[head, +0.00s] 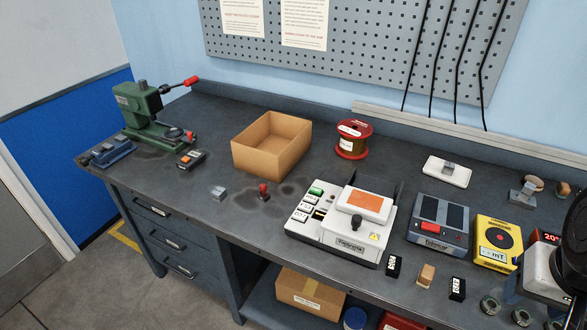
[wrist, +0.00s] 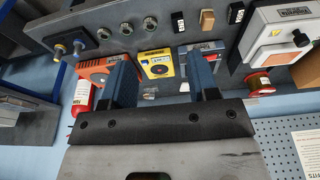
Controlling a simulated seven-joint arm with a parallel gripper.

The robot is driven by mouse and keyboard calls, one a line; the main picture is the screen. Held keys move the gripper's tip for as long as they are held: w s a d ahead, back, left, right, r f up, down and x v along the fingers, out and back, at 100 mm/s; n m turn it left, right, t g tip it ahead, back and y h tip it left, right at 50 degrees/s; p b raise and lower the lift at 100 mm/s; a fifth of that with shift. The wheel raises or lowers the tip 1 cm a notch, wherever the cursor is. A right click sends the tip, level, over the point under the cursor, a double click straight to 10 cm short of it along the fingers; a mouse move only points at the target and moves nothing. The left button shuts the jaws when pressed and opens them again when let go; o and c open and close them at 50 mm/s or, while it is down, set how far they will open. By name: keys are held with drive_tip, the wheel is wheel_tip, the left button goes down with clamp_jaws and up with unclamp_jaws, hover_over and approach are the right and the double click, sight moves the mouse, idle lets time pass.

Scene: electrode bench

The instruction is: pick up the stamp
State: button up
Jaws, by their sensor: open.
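I cannot tell for certain which small piece is the stamp. A small wooden block (head: 426,274) stands near the bench's front edge between two black labelled pieces; it also shows at the top of the wrist view (wrist: 207,19). A small red-topped piece (head: 263,191) stands on the bench in front of the cardboard box. My gripper (wrist: 160,62) is open and empty, its two blue fingers wide apart above the bench. In the wrist view both candidates lie outside its fingers. In the head view only part of my arm shows at the right edge, and the fingertips are not visible.
An open cardboard box (head: 260,160), a red spool (head: 352,140), a white device (head: 340,225) and a yellow meter (head: 497,243) stand on the bench. A green press (head: 140,110) stands at the left end. Bare bench lies around the red-topped piece.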

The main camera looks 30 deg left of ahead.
drive_tip(key=w+a+m+g+y, duration=0.2)
drive_tip(key=w+a+y, duration=0.2)
drive_tip(key=w+a, duration=0.6)
drive_tip(key=m+g+y, duration=0.8)
drive_tip(key=m, duration=0.1)
hover_over(264, 192)
drive_tip(key=w+d, duration=0.2)
drive_tip(key=w, duration=0.1)
wheel_tip(264, 192, down, 14)
drive_tip(key=shift+s+a+r, duration=0.2)
drive_tip(key=shift+s, duration=0.05)
drive_tip(key=shift+f, duration=3.5)
